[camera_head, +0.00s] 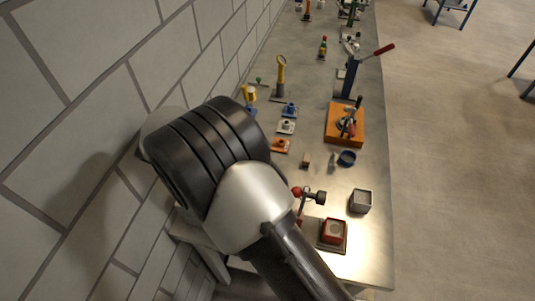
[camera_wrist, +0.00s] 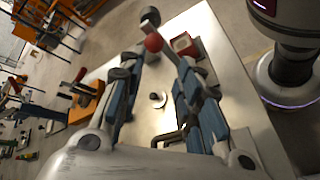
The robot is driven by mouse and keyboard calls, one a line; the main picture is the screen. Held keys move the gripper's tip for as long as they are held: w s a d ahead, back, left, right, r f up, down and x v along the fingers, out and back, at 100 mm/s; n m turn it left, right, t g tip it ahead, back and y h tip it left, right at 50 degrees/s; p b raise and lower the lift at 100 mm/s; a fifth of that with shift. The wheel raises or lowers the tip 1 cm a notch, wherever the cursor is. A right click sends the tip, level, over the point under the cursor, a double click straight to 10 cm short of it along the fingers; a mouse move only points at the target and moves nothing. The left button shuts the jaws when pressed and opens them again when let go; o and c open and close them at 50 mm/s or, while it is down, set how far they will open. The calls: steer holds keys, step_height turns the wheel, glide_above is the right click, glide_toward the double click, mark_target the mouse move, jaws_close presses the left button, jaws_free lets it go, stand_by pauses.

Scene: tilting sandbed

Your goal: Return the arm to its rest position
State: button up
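My gripper (camera_wrist: 153,60) shows in the wrist view with its two blue-and-grey fingers spread apart. No object is seen clamped between them. A red ball knob (camera_wrist: 153,42) with a dark end piece appears beyond the gap between the fingertips; contact cannot be told. In the head view, my arm (camera_head: 255,205) fills the lower left over the table's near end, and my gripper is not clearly visible there. The red knob (camera_head: 297,191) shows just right of my arm. A red box with a pale top (camera_head: 334,232) sits near it.
A long metal table (camera_head: 375,245) runs along a block wall (camera_head: 100,95) close on the left. Open floor (camera_head: 450,150) lies to the right.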

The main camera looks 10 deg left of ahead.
steer(key=s+d+r+m+g+y+b, duration=0.1)
steer(key=d+r+m+y+b, duration=0.1)
steer(key=d+r+y, duration=0.35)
steer(key=s+d+r+m+g+y+b, duration=0.1)
steer(key=d+r+m+g+y, duration=0.1)
steer(key=d, duration=0.7)
steer(key=s+d+m+t+y+b, duration=0.4)
steer(key=s+d+m+t+y, duration=0.1)
steer(key=s+d, duration=0.5)
steer(key=shift+s+t, duration=0.45)
steer(key=shift+t, duration=0.15)
steer(key=shift+c, duration=0.2)
